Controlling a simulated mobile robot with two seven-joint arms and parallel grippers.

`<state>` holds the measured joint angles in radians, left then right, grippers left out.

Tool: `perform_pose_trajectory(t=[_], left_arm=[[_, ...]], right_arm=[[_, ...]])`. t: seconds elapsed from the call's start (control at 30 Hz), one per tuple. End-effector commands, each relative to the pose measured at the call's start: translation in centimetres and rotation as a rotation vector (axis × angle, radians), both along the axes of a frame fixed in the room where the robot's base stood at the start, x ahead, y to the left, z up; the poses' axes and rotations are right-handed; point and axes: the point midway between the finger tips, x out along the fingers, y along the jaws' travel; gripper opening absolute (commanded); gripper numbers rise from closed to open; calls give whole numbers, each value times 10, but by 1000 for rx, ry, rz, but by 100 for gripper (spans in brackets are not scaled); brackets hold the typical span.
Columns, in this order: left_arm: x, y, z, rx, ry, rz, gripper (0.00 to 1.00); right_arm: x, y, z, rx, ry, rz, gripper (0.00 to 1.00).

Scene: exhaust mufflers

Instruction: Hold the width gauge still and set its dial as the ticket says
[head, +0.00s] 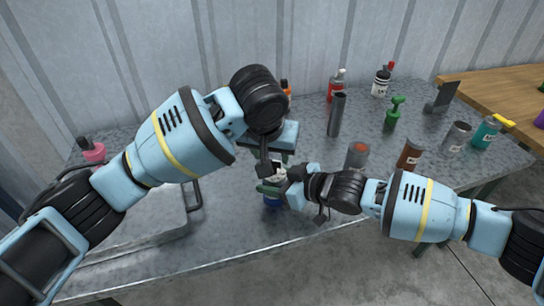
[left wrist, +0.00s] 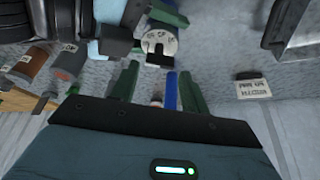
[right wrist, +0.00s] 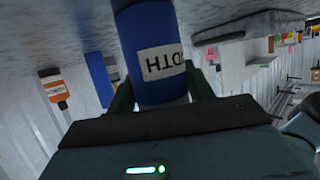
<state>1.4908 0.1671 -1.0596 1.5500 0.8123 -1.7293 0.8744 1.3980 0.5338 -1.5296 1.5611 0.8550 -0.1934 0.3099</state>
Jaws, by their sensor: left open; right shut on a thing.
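The width gauge is a blue cylinder (right wrist: 150,40) with a white label reading "DTH", upside down in the right wrist view. My right gripper (right wrist: 162,95) is shut around it, one green finger on each side. In the head view the gauge (head: 272,201) is near the table's front edge, its blue lower part showing. Its pale round top with dark marks (left wrist: 160,42) shows in the left wrist view. My left gripper (left wrist: 157,78) is open, close above the gauge; a narrow blue thing shows between its fingers. A white ticket (left wrist: 253,88) has print too small to read.
A grey tray (head: 130,222) lies at the left, with a pink-bodied bottle (head: 92,150) behind it. Several bottles and cans, a grey tube (head: 337,115) and a green item (head: 394,113) stand at the back and right. A wooden table (head: 490,88) adjoins at right.

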Motion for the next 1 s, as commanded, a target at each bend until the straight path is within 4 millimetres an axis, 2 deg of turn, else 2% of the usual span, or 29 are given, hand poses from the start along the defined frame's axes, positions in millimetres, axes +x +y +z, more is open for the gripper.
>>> perform_pose_trajectory(t=[0.2, 0.57, 0.8, 0.83, 1.0], left_arm=[[8, -2, -20, 1, 1, 1, 46], [10, -2, -24, -1, -1, 1, 46], [10, -2, -24, -1, -1, 1, 16], [10, -2, -24, -1, -1, 1, 13], [10, -2, -24, 0, 0, -10, 13]], right_arm=[[0, 0, 0, 1, -1, 0, 26], [0, 0, 0, 1, -1, 0, 26], [0, 0, 0, 0, 0, 0, 26], [0, 0, 0, 0, 0, 0, 26], [0, 0, 0, 0, 0, -1, 26]])
